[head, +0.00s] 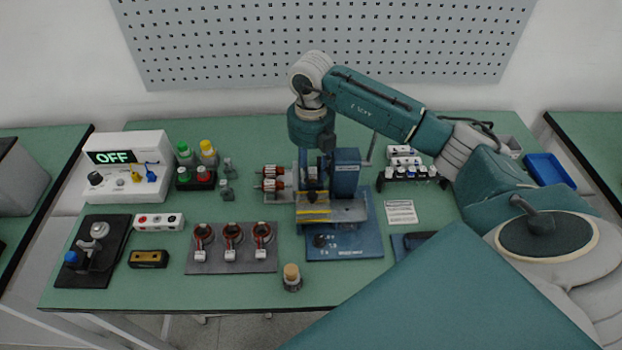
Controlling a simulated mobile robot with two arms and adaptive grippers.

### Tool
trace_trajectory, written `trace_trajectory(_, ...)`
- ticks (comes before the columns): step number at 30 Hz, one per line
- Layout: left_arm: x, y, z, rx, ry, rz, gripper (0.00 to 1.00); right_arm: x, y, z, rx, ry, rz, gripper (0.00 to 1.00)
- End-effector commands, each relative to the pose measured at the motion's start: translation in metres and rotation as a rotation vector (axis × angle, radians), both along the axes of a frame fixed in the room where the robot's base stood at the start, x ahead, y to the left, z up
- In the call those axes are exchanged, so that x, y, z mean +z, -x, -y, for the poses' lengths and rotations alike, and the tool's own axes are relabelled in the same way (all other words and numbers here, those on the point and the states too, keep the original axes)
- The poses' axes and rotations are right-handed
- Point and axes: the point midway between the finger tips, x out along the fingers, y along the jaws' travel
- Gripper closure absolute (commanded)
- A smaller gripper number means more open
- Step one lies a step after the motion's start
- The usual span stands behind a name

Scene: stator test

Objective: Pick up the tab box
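No label marks a tab box, so I cannot tell for sure which thing it is. A small white box (158,222) with red, grey and black round parts on top lies at the left of the green table. A small dark box with a brassy top (148,259) lies just in front of it. My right gripper (313,180) points down over the blue machine (346,178) in the middle, well to the right of both boxes. Its fingers blend with the machine, so their opening and any contact are unclear. My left gripper is out of view.
A tester reading OFF (126,168) stands at the back left, beside colored connectors (208,150). A black fixture (92,250) stands at the left edge. A grey tray (260,260) holds three copper-wound stators. A cork-topped jar (292,277) stands near the front edge. My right arm covers the right side.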

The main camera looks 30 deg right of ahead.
Motion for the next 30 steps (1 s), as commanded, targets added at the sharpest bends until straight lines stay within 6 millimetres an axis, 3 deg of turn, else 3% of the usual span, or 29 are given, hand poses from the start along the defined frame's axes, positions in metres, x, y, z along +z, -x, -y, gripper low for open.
trace_trajectory(1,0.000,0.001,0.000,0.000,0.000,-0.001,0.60,0.000,0.000,0.000,0.000,0.000,0.000,0.80)
trace_trajectory(4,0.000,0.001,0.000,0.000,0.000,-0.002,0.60,0.000,0.000,0.000,0.000,0.000,0.000,1.00)
trace_trajectory(17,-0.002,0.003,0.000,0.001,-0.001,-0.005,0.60,0.006,-0.001,0.000,-0.001,0.000,0.002,1.00)
trace_trajectory(23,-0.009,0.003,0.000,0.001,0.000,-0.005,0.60,0.028,-0.001,0.000,0.000,0.001,0.005,1.00)
trace_trajectory(30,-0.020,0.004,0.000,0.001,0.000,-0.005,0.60,0.080,-0.002,0.000,-0.001,0.000,0.008,1.00)
